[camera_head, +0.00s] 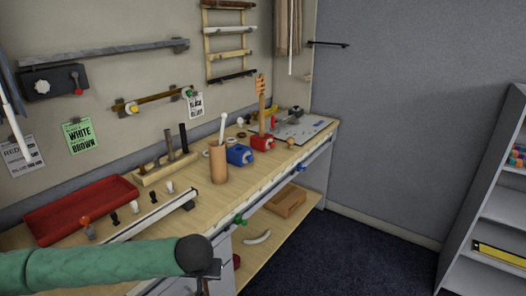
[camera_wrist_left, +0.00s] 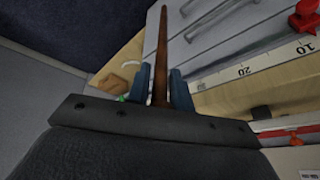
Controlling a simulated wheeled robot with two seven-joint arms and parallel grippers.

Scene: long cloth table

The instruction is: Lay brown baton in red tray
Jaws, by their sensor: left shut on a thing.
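The red tray (camera_head: 80,206) lies at the left back of the wooden workbench, along the wall, and looks empty. My left arm comes in from the left across the front of the bench, its wrist well to the right of the tray and nearer to me. In the left wrist view my left gripper (camera_wrist_left: 160,88) is shut on the brown baton (camera_wrist_left: 161,45), a long thin stick standing out between the two blue-grey fingers. The baton is hidden or too small to tell in the head view. My right gripper is in neither view.
Several small knobbed pegs (camera_head: 135,207) and a white ruler strip (camera_head: 150,213) lie in front of the tray. A grey shelf (camera_head: 490,200) stands far right.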

